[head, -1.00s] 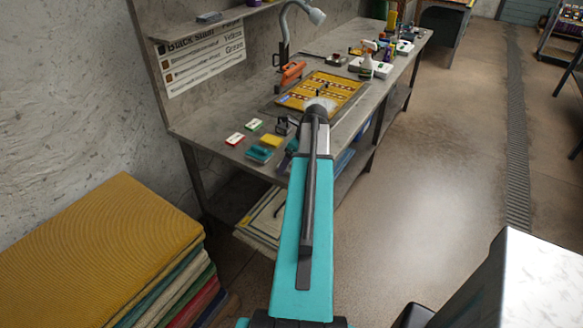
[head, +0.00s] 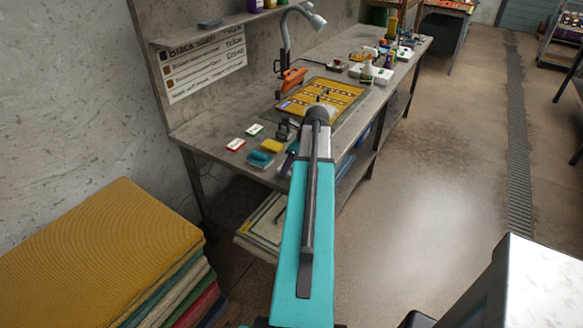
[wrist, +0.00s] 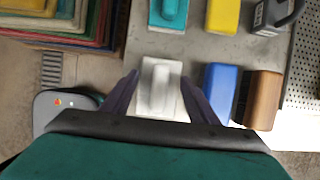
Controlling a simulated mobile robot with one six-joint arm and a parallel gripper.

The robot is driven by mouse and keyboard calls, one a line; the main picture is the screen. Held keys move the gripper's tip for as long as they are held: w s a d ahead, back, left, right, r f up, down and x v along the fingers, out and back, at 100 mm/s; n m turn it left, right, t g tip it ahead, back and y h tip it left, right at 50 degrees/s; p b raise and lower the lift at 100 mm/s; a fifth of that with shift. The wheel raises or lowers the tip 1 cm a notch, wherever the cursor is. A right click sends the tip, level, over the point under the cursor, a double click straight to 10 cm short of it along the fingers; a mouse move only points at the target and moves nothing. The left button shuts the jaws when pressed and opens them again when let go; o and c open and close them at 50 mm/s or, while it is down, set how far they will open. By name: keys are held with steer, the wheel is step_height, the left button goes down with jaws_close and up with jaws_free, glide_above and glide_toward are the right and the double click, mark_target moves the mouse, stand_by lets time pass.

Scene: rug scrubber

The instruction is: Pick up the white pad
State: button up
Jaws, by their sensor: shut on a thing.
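The white pad (wrist: 160,88) is in the middle of the wrist view, a pale block with a raised grip. My gripper (wrist: 160,82) has its two dark fingers along the left and right sides of the pad, shut on it. Whether the pad touches the bench is not clear from these views. In the head view my arm hides the pad and the fingers.
A blue pad (wrist: 220,90) and a brown pad (wrist: 262,98) stand close to the right of the white pad. A teal pad (wrist: 167,14) and yellow pad (wrist: 223,16) lie beyond. The bench (head: 215,125) also holds a patterned rug (head: 335,92) and lamp (head: 284,40).

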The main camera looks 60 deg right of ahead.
step_height(320, 180, up, 2)
steer(key=shift+b, duration=0.4)
steer(key=s+a+b, duration=0.2)
steer(key=s+a, duration=0.2)
steer(key=s, duration=0.3)
steer(key=s+a+r+b, duration=0.1)
steer(key=s+a, duration=0.2)
steer(key=s, duration=0.4)
steer(key=shift+a+r+b, duration=0.3)
steer(key=shift+a+b, duration=0.05)
steer(key=shift+b, duration=0.05)
